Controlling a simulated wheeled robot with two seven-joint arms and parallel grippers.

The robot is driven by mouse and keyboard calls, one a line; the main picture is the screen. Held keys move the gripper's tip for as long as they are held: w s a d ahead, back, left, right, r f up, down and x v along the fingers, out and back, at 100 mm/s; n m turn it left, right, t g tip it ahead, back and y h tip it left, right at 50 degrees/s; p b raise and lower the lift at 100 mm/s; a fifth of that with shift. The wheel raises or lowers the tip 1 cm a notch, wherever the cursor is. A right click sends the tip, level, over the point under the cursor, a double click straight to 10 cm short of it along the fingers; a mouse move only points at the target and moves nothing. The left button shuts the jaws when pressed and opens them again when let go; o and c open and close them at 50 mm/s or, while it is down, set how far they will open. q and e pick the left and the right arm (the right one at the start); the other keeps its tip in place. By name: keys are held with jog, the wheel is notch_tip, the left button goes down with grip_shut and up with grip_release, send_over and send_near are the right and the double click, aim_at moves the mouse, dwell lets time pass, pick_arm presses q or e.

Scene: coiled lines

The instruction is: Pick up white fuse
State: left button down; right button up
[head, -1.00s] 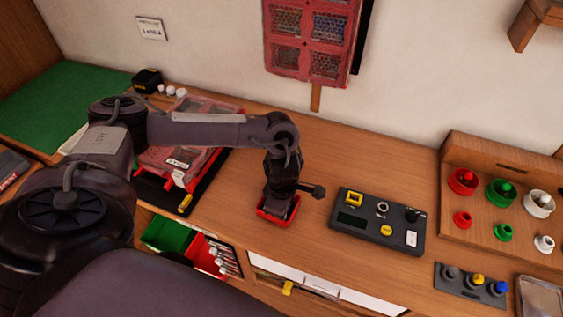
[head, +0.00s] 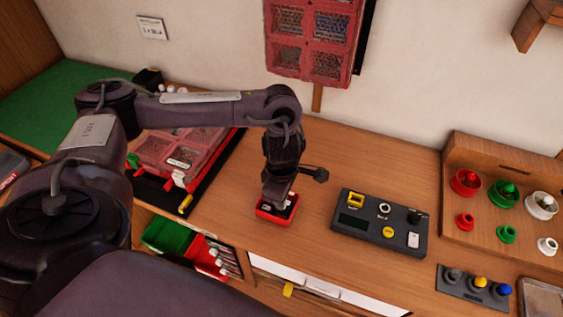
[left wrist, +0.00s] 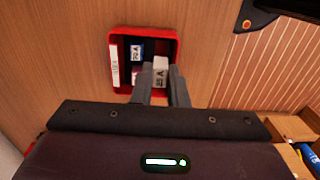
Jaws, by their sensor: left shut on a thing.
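A small red tray (head: 276,221) sits on the wooden bench under my left gripper (head: 280,199). In the left wrist view, the tray (left wrist: 114,46) holds a blue fuse (left wrist: 137,50) and a pinkish one (left wrist: 135,75), with a white label strip at its left side. My left gripper (left wrist: 160,88) is shut on a white fuse (left wrist: 160,67) with dark lettering, at the tray's right side. The fingers hide its lower part. I cannot tell whether it is clear of the tray floor. My right gripper is not in view.
A dark tester panel (head: 355,223) stands right of the tray. A wooden rack (head: 477,228) with coloured cups is farther right. A red-lidded organiser case (head: 178,153) lies to the left, partly behind my arm. An open drawer (head: 320,285) is below the bench edge.

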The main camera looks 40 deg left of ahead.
pick_arm(q)
notch_tip(320, 180, up, 14)
jog(key=p, duration=0.4)
jog(key=shift+d+f, duration=0.1)
dwell(0.8)
jog(key=shift+w, duration=0.1)
